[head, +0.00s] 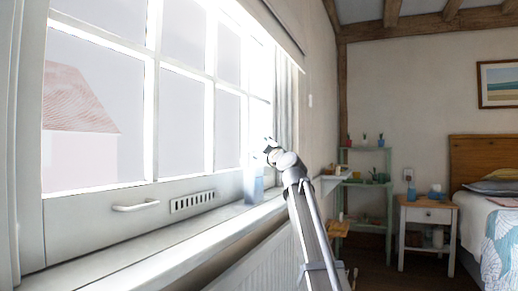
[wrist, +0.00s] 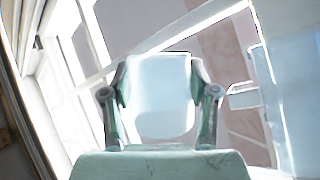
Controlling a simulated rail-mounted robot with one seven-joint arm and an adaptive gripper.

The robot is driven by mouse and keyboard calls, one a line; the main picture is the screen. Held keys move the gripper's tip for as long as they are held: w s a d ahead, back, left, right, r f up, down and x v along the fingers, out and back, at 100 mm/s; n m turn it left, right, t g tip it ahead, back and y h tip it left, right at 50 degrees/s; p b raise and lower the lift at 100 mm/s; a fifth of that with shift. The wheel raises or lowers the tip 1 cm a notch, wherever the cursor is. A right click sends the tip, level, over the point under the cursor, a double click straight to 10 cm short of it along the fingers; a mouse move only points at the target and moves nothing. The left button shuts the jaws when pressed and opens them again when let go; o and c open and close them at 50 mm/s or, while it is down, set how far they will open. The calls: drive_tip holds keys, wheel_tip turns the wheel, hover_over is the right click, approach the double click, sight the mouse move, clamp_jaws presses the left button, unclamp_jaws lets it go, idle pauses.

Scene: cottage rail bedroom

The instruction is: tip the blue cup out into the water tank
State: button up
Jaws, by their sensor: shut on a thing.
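My gripper (wrist: 160,88) is shut on a pale, washed-out blue-white thing, which I take to be the blue cup (wrist: 160,112); its two fingers press on opposite sides. Glare hides the cup's rim and contents. In the head view my gripper (head: 268,152) is raised above the windowsill against the bright window, and the cup is not clear there. A pale blue, see-through box, apparently the water tank (head: 253,186), stands on the sill just below and left of my gripper. A large pale blue surface (wrist: 291,85) fills the wrist view's right side; I cannot tell whether it is the tank.
The window frame (head: 150,140) with a white handle (head: 135,206) runs beside the sill (head: 190,240). Beyond are a green shelf (head: 364,186) with small plants, a white nightstand (head: 428,217) and a bed (head: 490,215). The sill's near stretch is clear.

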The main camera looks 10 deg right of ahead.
drive_tip(key=shift+w+d+r+n+t+y, duration=0.1)
drive_tip(key=shift+r+n+t+y, duration=0.1)
drive_tip(key=shift+n+y, duration=0.4)
drive_tip(key=shift+r+n+t+y, duration=0.2)
drive_tip(key=shift+n+y, duration=0.2)
drive_tip(key=shift+n, duration=0.3)
drive_tip(key=shift+p, duration=0.65)
drive_tip(key=m+h+p, duration=0.1)
drive_tip(key=p, duration=0.3)
drive_tip(key=m+h+p, duration=0.1)
drive_tip(key=p, duration=0.3)
drive_tip(key=shift+f+g, duration=0.25)
drive_tip(key=shift+g, duration=0.05)
drive_tip(key=shift+f+m+p, duration=0.15)
drive_tip(key=shift+m+p, duration=0.25)
drive_tip(key=shift+p, duration=0.2)
drive_tip(key=shift+p, duration=0.8)
drive_tip(key=m+p, duration=0.1)
drive_tip(key=p, duration=0.3)
drive_tip(key=m+g+h+p, duration=0.1)
drive_tip(key=p, duration=0.3)
drive_tip(key=shift+s+a+f+p, duration=0.2)
drive_tip(key=shift+s+p, duration=0.1)
drive_tip(key=shift+p, duration=0.05)
drive_tip(key=shift+f, duration=0.15)
